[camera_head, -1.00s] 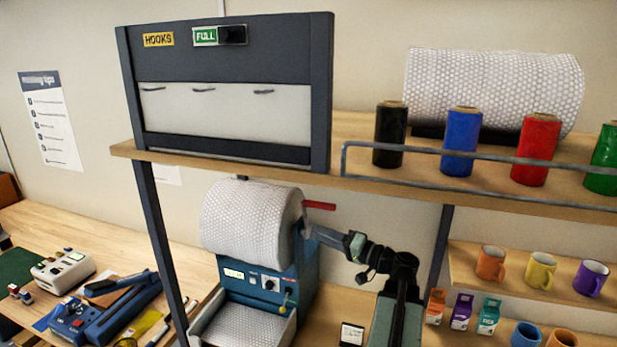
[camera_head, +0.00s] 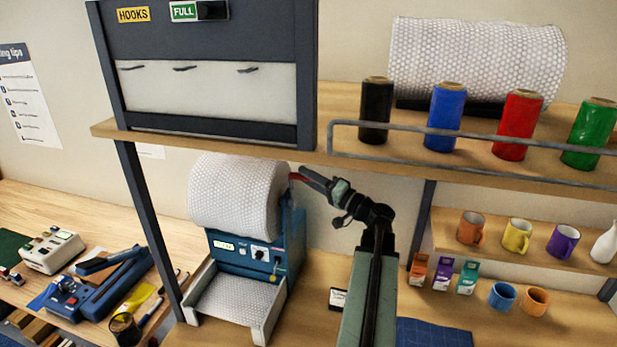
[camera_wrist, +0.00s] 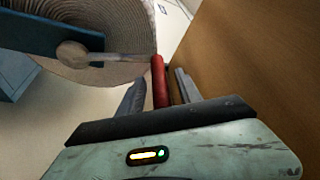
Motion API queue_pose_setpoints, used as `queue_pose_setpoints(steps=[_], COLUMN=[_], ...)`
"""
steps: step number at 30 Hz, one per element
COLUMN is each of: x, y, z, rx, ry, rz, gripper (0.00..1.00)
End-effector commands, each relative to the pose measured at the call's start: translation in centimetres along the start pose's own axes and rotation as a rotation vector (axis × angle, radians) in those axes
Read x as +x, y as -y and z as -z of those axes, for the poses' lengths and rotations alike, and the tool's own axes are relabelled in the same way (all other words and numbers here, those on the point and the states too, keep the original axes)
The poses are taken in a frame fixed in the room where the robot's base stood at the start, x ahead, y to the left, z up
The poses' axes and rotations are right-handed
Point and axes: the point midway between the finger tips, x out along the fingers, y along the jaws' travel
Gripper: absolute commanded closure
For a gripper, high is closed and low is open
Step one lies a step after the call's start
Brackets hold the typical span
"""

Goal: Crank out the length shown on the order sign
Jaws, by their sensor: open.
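The bubble-wrap roll (camera_head: 238,197) sits in a blue dispenser (camera_head: 262,258) under the shelf. Wrap lies in the dispenser's tray (camera_head: 265,325). The crank's red handle (camera_head: 297,177) is at the roll's right end; my gripper (camera_head: 308,178) is beside it. In the wrist view the red handle (camera_wrist: 159,82) stands between the two open fingers of my gripper (camera_wrist: 160,88), nearer the left finger; I cannot tell whether it touches. The crank arm (camera_wrist: 118,57) runs left to a round hub (camera_wrist: 72,54). A small label (camera_head: 223,245) on the dispenser is too small to read. I cannot make out an order sign.
A wooden shelf (camera_head: 205,150) runs just above the roll and my gripper. A cabinet (camera_head: 210,75) marked HOOKS and FULL stands on it. A small dark-framed card (camera_head: 338,298) stands on the bench, and cartons (camera_head: 442,275) stand farther right.

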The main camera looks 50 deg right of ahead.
Motion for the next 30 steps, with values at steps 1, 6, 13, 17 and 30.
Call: queue_pose_setpoints(steps=[1,6,13,17,30], x=[-0.01,-0.01,0.01,0.02,0.07], y=[-0.01,-0.01,-0.01,-0.01,-0.02], z=[-0.02,-0.04,-0.08,-0.10,-0.16], rx=[0.000,0.000,0.000,0.000,0.000], ry=[0.000,0.001,0.001,0.002,0.003], rz=[0.000,0.000,0.000,0.000,0.000], gripper=[0.59,0.86,1.00,1.00,1.00])
